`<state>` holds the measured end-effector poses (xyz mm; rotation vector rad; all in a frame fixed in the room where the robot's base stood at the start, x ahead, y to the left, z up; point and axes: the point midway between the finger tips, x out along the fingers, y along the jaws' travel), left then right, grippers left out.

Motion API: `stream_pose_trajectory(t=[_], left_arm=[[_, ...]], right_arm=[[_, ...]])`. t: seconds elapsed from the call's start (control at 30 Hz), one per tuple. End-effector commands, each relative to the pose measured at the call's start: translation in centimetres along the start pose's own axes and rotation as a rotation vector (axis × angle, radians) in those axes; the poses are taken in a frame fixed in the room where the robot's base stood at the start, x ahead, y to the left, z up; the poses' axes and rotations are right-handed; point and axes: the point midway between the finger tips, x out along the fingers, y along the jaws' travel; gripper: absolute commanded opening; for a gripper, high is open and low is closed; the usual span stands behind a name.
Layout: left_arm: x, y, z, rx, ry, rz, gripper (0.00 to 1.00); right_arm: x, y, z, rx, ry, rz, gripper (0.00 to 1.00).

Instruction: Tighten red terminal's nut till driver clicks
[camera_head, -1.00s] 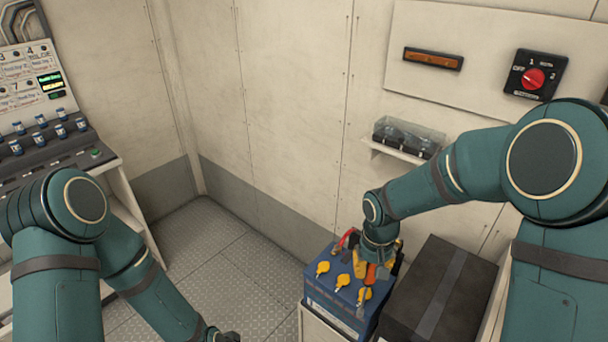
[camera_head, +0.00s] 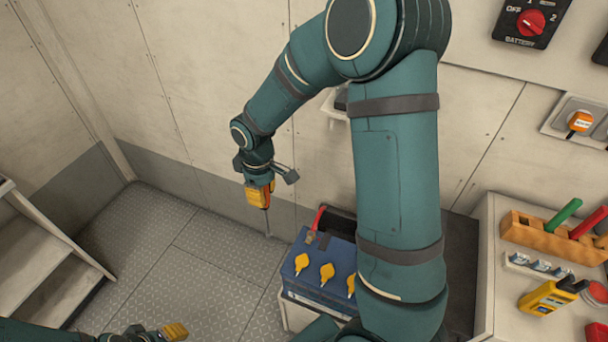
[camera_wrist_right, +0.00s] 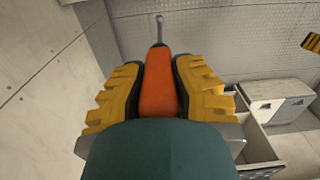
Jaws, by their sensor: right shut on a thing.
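The blue battery (camera_head: 318,268) sits low at centre in the head view, with yellow caps on top. A red piece (camera_head: 319,217), apparently the red terminal's lead or cover, stands at its back left corner; the nut is too small to make out. My right gripper (camera_head: 258,193) is shut on the driver (camera_head: 267,224), up and left of the battery and apart from it. In the right wrist view, the driver's orange handle (camera_wrist_right: 159,88) sits between yellow finger pads, its thin shaft pointing away. My left gripper (camera_head: 166,332) is at the bottom edge, its jaws unclear.
A dark box (camera_head: 461,262) stands behind my right arm, which hides part of it. At right, a bench holds a tool rack (camera_head: 540,236) with coloured handles and a yellow meter (camera_head: 548,297). The battery switch (camera_head: 531,22) is on the wall. The floor (camera_head: 200,262) left of the battery is open.

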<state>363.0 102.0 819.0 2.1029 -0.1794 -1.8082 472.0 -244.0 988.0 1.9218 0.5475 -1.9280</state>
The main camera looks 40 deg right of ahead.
Motion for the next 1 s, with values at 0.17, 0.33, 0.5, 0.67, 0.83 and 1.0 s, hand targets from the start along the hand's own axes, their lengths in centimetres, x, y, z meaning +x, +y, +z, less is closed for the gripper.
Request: stream_pose_trajectory(t=[0.17, 0.33, 0.5, 0.67, 0.83, 1.0], left_arm=[[-0.8, 0.3, -0.2, -0.001, 0.004, 0.0, 0.43], [-1.3, 0.5, -0.5, -0.003, 0.008, 0.0, 0.43], [-1.6, 0.6, -0.6, -0.003, 0.011, 0.0, 0.43], [-1.8, 0.6, -0.7, -0.004, 0.012, 0.0, 0.43], [-1.6, 0.5, -0.6, -0.004, 0.012, 0.0, 0.43], [-0.8, 0.3, -0.4, -0.003, 0.008, 0.0, 0.43]], right_arm=[[-0.7, 2.5, 3.5, -0.319, 0.003, -0.001, 0.0], [-1.2, 4.3, 6.6, -0.619, 0.0, 0.004, 0.0], [-1.6, 5.4, 8.9, -0.849, -0.006, 0.01, 0.0], [-1.8, 5.9, 10.0, -0.961, -0.011, 0.012, 0.0], [-1.5, 6.0, 10.2, -0.992, -0.011, 0.014, 0.0], [-0.6, 6.0, 10.2, -0.99, -0.012, 0.013, 0.0]])
